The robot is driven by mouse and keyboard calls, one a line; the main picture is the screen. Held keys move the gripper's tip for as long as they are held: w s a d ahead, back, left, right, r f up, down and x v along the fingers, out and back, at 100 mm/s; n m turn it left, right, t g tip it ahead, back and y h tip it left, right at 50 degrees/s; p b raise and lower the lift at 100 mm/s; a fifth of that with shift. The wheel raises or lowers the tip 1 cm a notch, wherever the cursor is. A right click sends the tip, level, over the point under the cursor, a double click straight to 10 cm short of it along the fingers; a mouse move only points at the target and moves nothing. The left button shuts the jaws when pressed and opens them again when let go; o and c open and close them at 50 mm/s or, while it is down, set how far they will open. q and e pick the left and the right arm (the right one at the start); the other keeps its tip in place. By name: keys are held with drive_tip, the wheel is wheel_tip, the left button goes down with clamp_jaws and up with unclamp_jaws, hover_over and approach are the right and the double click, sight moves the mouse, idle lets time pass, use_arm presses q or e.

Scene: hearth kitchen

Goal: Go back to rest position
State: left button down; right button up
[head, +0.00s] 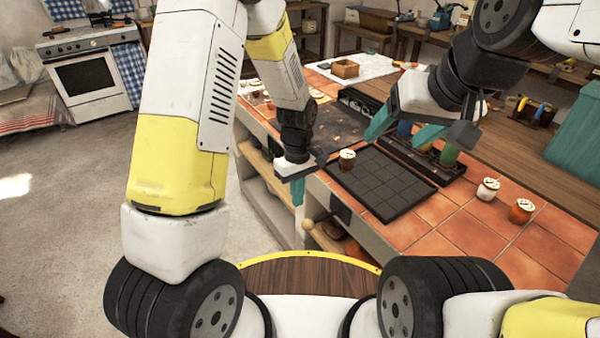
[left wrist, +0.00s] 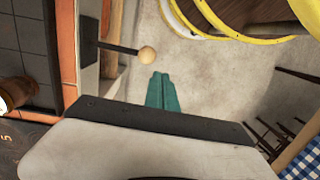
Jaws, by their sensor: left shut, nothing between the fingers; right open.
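My left gripper (head: 298,190) hangs in front of the counter's near edge in the head view, with its teal fingers together and pointing down. In the left wrist view its fingertips (left wrist: 160,78) are closed with nothing between them, above the pale floor. My right gripper (head: 405,125) is over the counter in the head view, near the black rack. Its teal fingers are spread apart and I see nothing held between them.
The tiled counter (head: 470,232) carries a dark gridded tray (head: 380,185), a jar (head: 347,159) at the tray's corner, and jars (head: 487,189) and (head: 521,210) at right. A wooden knob (head: 308,224) sticks out near my left gripper. Open floor (head: 60,200) lies left.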

use_arm(q)
drive_tip(key=shift+r, duration=0.1)
drive_tip(key=s+a+r+m+t+h, duration=0.1)
drive_tip(key=a+r+m+t, duration=0.15)
drive_tip(key=r, duration=0.55)
drive_tip(key=s+a+r+m+t+h, duration=0.1)
drive_tip(key=a+r, duration=0.2)
drive_tip(key=r, duration=0.6)
drive_tip(key=s+a+r+m+t, duration=0.3)
drive_tip(key=s+a+r+m, duration=0.1)
drive_tip(key=s+r, duration=0.8)
drive_tip(key=shift+a+r+t, duration=0.15)
drive_tip(key=shift+a+t, duration=0.2)
drive_tip(key=shift+a, duration=0.3)
